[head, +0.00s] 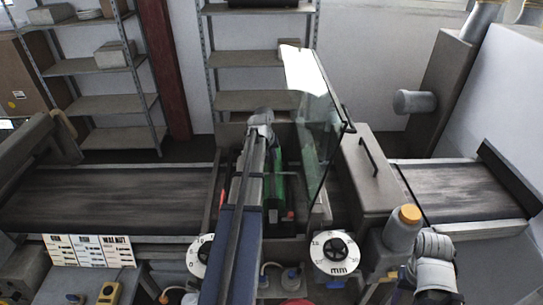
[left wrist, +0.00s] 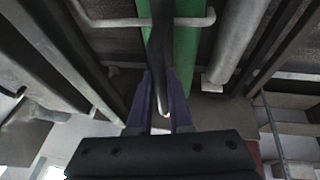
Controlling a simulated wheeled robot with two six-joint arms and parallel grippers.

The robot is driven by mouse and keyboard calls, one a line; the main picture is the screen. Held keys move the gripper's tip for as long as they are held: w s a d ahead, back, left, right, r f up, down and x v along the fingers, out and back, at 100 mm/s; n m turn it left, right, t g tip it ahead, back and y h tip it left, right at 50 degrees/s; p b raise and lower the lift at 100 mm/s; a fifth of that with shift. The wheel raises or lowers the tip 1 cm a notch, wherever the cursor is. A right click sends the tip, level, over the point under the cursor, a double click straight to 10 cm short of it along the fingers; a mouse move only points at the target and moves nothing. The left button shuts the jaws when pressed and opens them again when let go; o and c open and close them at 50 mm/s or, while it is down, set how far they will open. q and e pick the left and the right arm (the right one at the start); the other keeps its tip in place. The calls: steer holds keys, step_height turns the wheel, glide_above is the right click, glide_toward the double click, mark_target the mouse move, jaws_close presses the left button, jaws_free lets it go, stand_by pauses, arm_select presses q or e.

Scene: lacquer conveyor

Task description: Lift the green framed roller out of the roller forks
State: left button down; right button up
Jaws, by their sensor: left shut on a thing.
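The green framed roller shows in the head view as a green strip (head: 279,188) inside the machine opening, just right of my left arm. In the left wrist view its green surface (left wrist: 185,55) lies behind a bent grey wire frame and a dark handle (left wrist: 160,40). My left gripper (left wrist: 162,85) is shut on this dark handle, with a purple finger on each side. In the head view my left arm hides the gripper and part of the roller. The roller forks cannot be made out clearly. My right arm shows at the lower right, its gripper out of sight.
A raised glass guard (head: 318,120) stands close right of the roller. A dark conveyor belt (head: 105,198) runs left, another (head: 460,190) right. Two white dials (head: 335,254) sit in front. An orange-capped container (head: 403,228) stands at the right. A pale bar (left wrist: 240,40) flanks the roller.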

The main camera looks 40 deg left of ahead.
arm_select(q)
steer(key=shift+r+p, duration=0.65)
steer(key=shift+r, duration=0.25)
step_height(320, 180, up, 3)
steer(key=p, duration=0.3)
stand_by(0.5)
